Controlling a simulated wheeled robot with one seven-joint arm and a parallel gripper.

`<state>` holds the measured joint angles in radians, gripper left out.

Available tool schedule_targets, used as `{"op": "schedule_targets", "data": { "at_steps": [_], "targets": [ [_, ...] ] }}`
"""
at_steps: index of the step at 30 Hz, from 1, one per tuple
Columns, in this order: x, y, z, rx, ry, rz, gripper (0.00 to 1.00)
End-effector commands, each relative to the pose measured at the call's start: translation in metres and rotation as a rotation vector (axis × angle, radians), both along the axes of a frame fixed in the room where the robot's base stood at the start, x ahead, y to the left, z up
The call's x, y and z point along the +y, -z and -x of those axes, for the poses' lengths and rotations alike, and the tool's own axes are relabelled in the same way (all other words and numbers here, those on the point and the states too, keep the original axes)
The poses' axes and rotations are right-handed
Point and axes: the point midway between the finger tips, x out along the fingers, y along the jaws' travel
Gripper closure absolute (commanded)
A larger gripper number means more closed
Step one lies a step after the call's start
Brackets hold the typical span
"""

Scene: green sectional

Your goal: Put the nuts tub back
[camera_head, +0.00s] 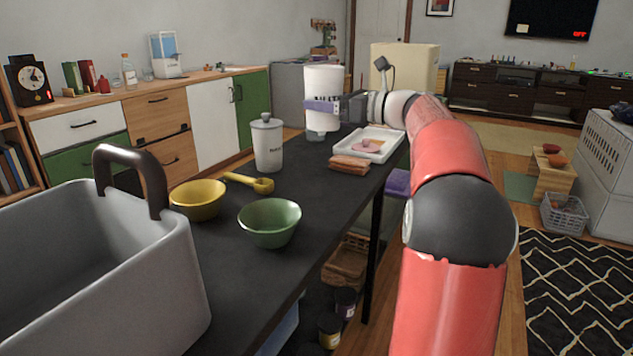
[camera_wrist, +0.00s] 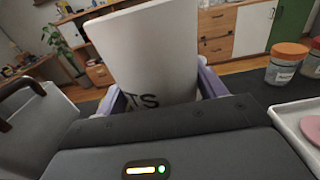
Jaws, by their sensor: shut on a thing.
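The nuts tub (camera_head: 322,82) is a tall white container with dark lettering. My gripper (camera_head: 322,106) has its purple fingers closed around it. It looks upright above the far part of the black table (camera_head: 225,300). In the wrist view the tub (camera_wrist: 150,45) stands between the fingers, with the letters "TS" showing; the rest of the word is hidden. I cannot tell how far its base is from the table.
On the table are a white lidded canister (camera_head: 268,147), a yellow bowl (camera_head: 197,200), a green bowl (camera_head: 270,222), a white tray (camera_head: 385,150) and a grey handled bin (camera_head: 165,290). Wooden cabinets (camera_head: 160,115) line the wall.

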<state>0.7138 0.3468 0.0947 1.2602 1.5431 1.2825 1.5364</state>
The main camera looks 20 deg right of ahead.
Motion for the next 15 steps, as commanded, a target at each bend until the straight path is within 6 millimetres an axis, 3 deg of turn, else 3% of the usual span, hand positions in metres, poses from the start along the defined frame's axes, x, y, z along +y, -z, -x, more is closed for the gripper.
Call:
{"op": "schedule_targets", "data": {
  "at_steps": [1, 9, 15],
  "targets": [
    [0.000, 0.018, 0.000, 0.004, 0.000, -0.005, 0.63],
    [0.000, 0.089, 0.000, 0.002, 0.000, -0.004, 0.63],
    [0.000, 0.119, 0.000, -0.002, -0.001, -0.001, 0.63]
  ]
}}
